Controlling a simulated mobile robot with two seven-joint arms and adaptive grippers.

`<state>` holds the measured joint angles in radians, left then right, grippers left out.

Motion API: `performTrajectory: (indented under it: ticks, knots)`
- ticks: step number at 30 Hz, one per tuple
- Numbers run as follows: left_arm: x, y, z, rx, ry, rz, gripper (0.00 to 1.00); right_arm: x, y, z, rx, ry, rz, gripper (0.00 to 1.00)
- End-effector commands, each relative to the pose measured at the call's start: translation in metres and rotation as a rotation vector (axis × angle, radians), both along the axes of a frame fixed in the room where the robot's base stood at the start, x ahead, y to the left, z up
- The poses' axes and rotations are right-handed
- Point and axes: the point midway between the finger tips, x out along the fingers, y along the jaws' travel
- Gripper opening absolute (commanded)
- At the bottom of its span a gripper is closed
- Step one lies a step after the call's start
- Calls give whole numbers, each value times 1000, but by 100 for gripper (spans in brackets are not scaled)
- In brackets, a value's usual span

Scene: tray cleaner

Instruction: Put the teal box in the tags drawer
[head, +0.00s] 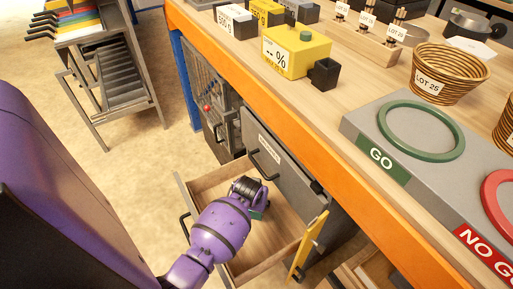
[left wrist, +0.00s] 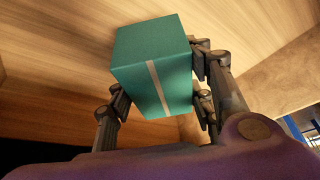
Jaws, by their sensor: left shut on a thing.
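The teal box (left wrist: 153,62) with a pale stripe fills the middle of the left wrist view, between my left gripper's fingers. My left gripper (head: 247,190) is shut on it and reaches down into an open wooden drawer (head: 205,187) under the bench. In the head view only a small piece of the teal box (head: 258,213) shows beside the gripper, and the rest is hidden. I cannot tell whether the box touches the drawer floor. No label on the open drawer is readable. My right gripper is not in view.
A grey closed drawer front (head: 285,165) with a label stands just above the open drawer. A yellow piece (head: 309,246) is upright at the drawer's right side. The bench edge (head: 290,125) overhangs nearby. The bench top holds a yellow percent device (head: 296,50), baskets and a GO gauge plate (head: 365,125).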

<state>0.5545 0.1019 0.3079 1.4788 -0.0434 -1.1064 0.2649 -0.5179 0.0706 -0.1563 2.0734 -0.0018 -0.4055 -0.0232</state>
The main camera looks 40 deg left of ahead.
Motion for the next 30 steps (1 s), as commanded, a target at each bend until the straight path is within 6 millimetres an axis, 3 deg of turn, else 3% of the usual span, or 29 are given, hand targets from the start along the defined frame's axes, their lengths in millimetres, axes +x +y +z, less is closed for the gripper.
performTrajectory:
  ticks: [1, 5, 18, 19, 21, 23, 30]
  knots:
    - [-2, -1, -12, -1, 6, 0, 14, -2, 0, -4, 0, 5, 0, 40]
    - [-2, -1, -26, 0, 4, -1, 14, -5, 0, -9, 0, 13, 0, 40]
    - [-2, -2, -32, 0, 2, -1, 14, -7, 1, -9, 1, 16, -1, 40]
    - [-2, -2, -32, 0, 3, -1, 52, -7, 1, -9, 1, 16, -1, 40]
    - [-2, -2, -31, 0, 3, -1, 61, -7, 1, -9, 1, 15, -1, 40]
    - [-2, -2, -31, 0, 3, -1, 67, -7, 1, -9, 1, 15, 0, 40]
    - [-2, -2, -31, 0, 3, -1, 67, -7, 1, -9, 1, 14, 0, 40]
